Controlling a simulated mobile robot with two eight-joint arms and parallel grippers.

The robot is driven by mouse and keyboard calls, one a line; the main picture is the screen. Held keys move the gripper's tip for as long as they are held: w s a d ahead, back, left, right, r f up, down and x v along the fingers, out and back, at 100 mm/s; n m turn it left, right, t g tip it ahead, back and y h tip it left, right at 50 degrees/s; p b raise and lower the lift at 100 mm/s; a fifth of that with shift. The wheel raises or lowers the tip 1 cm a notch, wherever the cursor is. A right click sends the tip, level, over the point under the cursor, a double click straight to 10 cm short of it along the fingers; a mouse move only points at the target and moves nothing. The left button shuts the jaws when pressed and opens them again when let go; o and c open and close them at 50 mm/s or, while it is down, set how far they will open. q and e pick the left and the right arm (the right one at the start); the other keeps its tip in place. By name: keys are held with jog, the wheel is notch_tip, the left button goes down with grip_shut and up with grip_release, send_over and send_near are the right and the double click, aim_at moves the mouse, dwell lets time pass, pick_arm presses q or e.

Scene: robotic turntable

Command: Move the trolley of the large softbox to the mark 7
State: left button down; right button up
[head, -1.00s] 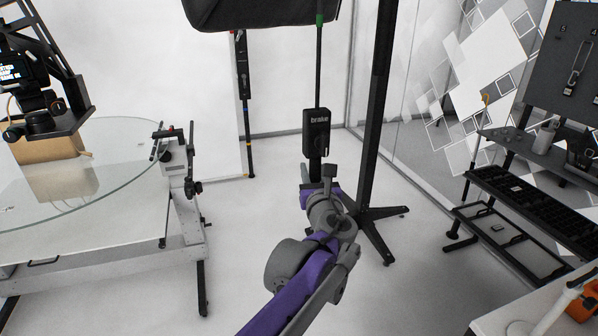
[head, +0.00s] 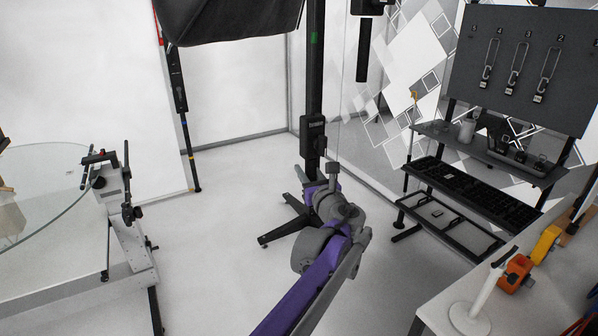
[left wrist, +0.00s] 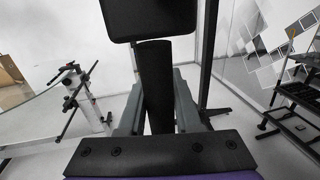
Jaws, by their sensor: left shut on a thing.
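The large softbox (head: 228,18) is a black hood cut off by the top edge of the head view. Its trolley has dark floor legs (head: 285,225) and a tall black column (head: 317,75). A black brake box (head: 313,130) hangs in front of the column, and its underside fills the top of the left wrist view (left wrist: 150,18). My left gripper (head: 318,188) is just below the box, shut on the black handle (left wrist: 156,85), which stands between its fingers. My wrist hides part of the trolley base. No mark 7 is visible on the floor. My right gripper is out of view.
A glass turntable (head: 40,185) on a white frame stands at left. A dark shelf rack (head: 465,185) and a numbered hook board (head: 520,65) stand at right. A white table (head: 455,290) is at lower right. A thin pole (head: 188,150) stands at the back. Pale floor between is clear.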

pick_arm(q)
jog(key=shift+w+d, duration=0.15)
jog(key=shift+d, duration=0.1)
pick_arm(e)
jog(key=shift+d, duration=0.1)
pick_arm(q)
jog(key=c, duration=0.6)
grip_release()
jog(key=b+v, duration=0.1)
jog(key=v, duration=0.8)
jog(key=shift+s+d, duration=0.1)
jog(key=shift+s, duration=0.15)
jog(key=shift+s+d+b, duration=0.15)
jog(key=shift+s+b, duration=0.15)
jog(key=shift+s, duration=0.35)
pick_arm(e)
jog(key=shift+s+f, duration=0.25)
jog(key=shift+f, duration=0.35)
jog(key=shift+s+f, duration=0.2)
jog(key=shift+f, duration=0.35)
